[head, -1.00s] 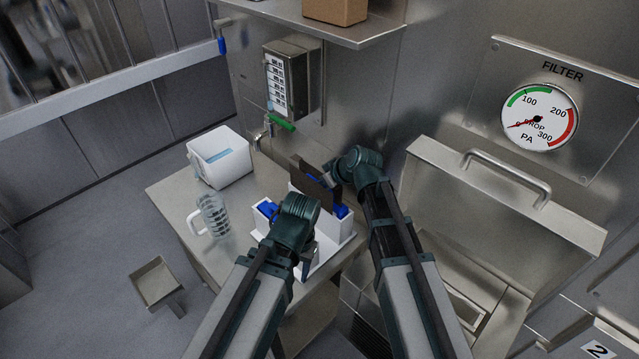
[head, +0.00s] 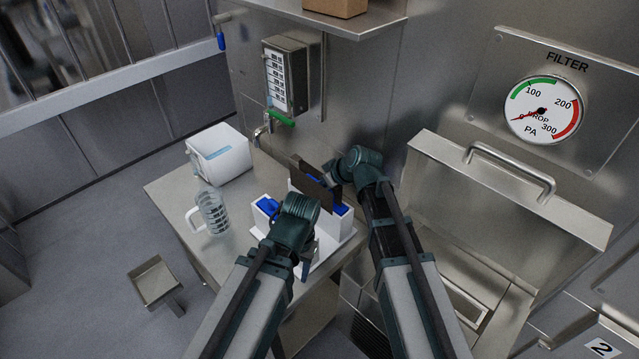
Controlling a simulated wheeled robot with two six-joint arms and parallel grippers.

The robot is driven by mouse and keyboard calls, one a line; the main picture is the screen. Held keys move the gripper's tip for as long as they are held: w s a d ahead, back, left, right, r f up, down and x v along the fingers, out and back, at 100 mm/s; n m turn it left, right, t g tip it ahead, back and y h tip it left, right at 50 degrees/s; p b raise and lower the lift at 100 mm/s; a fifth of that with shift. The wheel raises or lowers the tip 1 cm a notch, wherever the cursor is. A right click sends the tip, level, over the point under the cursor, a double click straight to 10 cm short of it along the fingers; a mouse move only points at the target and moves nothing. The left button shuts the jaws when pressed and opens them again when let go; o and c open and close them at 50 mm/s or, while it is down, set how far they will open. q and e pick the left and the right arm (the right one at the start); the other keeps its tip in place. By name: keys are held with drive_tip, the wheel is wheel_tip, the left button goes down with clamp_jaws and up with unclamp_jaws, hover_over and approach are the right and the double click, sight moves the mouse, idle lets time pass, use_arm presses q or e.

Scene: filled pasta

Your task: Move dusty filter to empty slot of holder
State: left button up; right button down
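The dusty filter appears to be the dark brown panel (head: 312,185), tilted over the white holder (head: 334,236) on the steel table. Blue parts show in the holder at both sides of the panel. My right gripper (head: 330,184) is at the panel's right edge; its fingers are mostly hidden, so I cannot tell whether it grips. The holder's slots are largely hidden by the panel and my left arm, so I cannot tell whether the panel sits in one.
On the steel table (head: 185,190), a clear pitcher (head: 213,212) and a white box (head: 219,154) stand left of the holder. A green-handled tap (head: 279,118) is on the wall behind. A steel housing with an open-looking handled lid (head: 505,195) stands right, below a pressure gauge (head: 543,110).

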idle(0.5)
drive_tip(key=shift+c, duration=2.2)
unclamp_jaws()
drive_tip(key=shift+f, duration=0.1)
drive_tip(key=shift+p+v, duration=2.6)
drive_tip(key=shift+v, duration=0.95)
